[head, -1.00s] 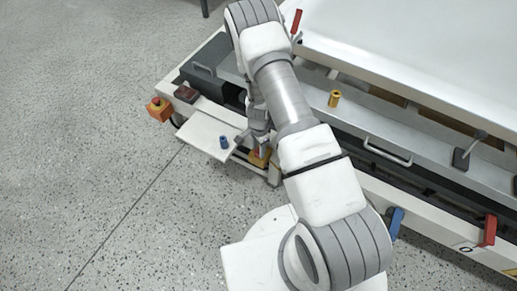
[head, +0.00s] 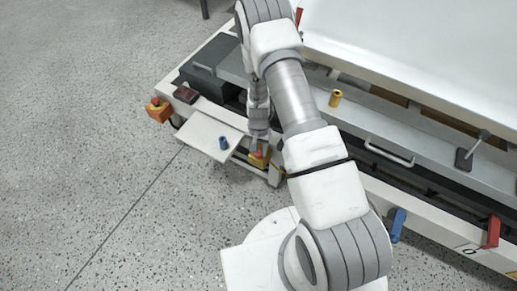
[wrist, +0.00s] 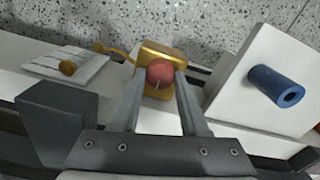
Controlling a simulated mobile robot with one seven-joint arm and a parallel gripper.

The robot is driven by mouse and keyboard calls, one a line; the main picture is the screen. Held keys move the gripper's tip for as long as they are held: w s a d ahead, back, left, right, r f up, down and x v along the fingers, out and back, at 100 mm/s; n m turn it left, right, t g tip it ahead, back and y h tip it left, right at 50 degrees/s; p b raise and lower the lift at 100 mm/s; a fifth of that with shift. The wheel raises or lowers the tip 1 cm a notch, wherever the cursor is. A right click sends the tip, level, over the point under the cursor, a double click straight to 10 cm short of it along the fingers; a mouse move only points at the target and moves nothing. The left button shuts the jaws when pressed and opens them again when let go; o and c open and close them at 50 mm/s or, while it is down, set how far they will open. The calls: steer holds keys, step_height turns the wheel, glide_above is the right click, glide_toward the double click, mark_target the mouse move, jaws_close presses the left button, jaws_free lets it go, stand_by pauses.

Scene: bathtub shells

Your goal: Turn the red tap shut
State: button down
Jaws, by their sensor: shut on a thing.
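A round red knob (wrist: 160,72) sits on a yellow box (wrist: 158,52) at the machine's front edge. In the wrist view my gripper (wrist: 162,78) has one finger on each side of the knob and is shut on it. In the head view my gripper (head: 259,147) reaches down to the yellow box (head: 260,160), and the knob is mostly hidden. A red lever handle (head: 493,231) hangs on the front face at the far right, away from my gripper. Another red handle (head: 299,15) shows at the top, partly behind my arm.
A blue cylinder (head: 224,143) stands on a white shelf (head: 205,136) left of my gripper. An orange box with a red button (head: 158,109) is at the left corner. A yellow cylinder (head: 335,98), a bar handle (head: 389,152) and a blue lever (head: 397,225) are right of my arm.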

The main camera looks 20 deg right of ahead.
mark_target(259, 151)
stand_by(0.4)
steer(key=shift+c, duration=2.1)
jaws_free()
step_height(259, 151, up, 18)
steer(key=p, duration=0.5)
steer(key=shift+f, duration=0.25)
steer(key=shift+r, duration=0.1)
